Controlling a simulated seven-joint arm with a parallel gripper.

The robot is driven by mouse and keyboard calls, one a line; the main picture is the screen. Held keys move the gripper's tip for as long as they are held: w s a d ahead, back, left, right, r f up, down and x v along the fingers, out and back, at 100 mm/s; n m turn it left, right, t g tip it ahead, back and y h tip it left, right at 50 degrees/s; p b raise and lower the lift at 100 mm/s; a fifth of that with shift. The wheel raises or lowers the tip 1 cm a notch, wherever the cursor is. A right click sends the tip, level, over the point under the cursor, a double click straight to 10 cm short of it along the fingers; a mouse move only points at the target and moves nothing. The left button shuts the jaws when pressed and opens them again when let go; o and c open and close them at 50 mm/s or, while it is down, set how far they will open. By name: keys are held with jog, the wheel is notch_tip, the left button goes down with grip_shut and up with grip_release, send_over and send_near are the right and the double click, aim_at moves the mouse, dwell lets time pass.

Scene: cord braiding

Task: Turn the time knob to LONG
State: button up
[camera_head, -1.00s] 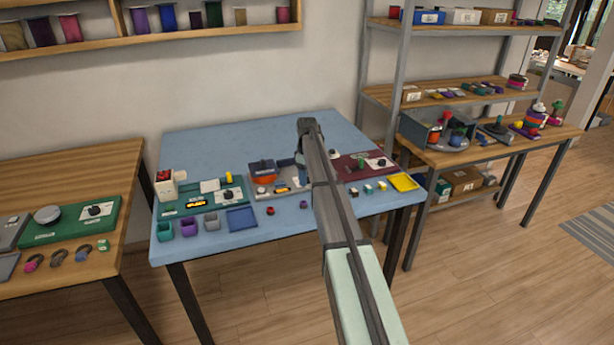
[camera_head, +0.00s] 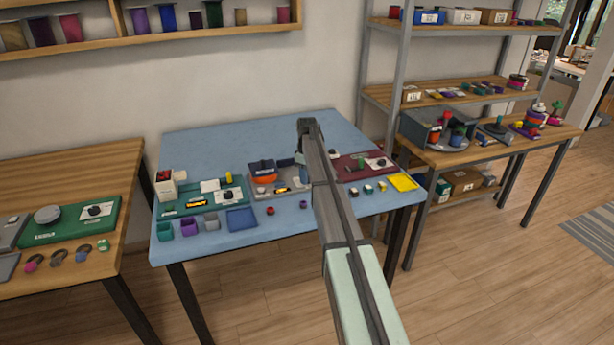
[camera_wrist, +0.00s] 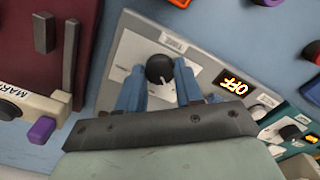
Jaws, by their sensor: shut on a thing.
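The black round knob (camera_wrist: 159,69) with a white pointer line sits on a light grey panel (camera_wrist: 140,48) in the wrist view. My gripper (camera_wrist: 160,78) has its two blue fingers on either side of the knob and is shut on it. A small printed label (camera_wrist: 173,42) lies beside the knob, too blurred to read surely. In the head view my arm (camera_head: 330,200) reaches over the blue table, and the knob is hidden there.
A dark red panel (camera_head: 357,166) adjoins on the right and a green panel (camera_head: 205,197) on the left. Small coloured bins, blocks and a yellow tray (camera_head: 403,182) stand along the front of the blue table (camera_head: 220,135). The back of the table is clear.

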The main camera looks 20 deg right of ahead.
jog(key=m, duration=1)
jog(key=shift+m, duration=0.3)
jog(key=m, duration=0.5)
jog(key=shift+m, duration=2.5)
jog(key=o, duration=1)
jog(key=shift+o, duration=0.2)
notch_tip(320, 180, up, 14)
